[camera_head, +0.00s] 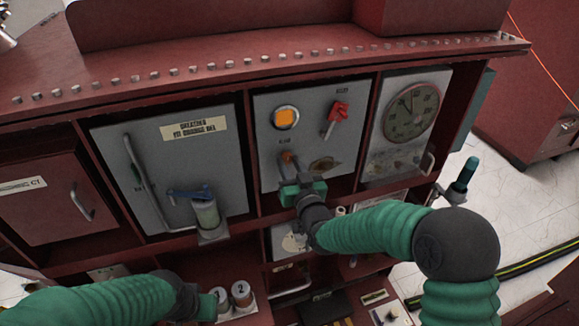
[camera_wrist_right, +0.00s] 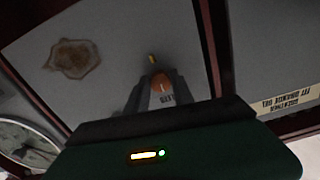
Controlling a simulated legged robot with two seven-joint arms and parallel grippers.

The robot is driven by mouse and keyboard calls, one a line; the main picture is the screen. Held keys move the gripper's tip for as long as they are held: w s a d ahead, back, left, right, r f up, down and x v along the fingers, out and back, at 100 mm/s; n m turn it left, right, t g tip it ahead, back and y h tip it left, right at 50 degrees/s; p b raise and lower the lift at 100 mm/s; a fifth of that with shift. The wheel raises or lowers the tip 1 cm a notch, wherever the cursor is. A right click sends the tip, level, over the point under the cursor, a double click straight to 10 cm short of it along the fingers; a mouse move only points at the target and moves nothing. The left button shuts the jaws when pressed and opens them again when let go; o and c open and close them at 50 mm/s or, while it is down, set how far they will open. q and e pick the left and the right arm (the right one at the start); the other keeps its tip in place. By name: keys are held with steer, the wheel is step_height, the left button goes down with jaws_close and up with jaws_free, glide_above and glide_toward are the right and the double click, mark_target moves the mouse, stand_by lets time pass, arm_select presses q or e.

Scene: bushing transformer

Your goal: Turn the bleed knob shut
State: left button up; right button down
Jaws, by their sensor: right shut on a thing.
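A round gauge (camera_head: 412,110) is to the right. A blue-handled valve with a clear cup (camera_head: 206,212) juts out at left. Numbered cylinders (camera_head: 241,292) stand on the lower shelf.

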steer(key=c, duration=1.1)
jaws_free()
steer(key=shift+s+d, duration=0.1)
steer(key=shift+s, duration=0.1)
steer(key=b+v, duration=0.4)
steer(key=v, duration=1.2)
steer(key=shift+s, duration=0.15)
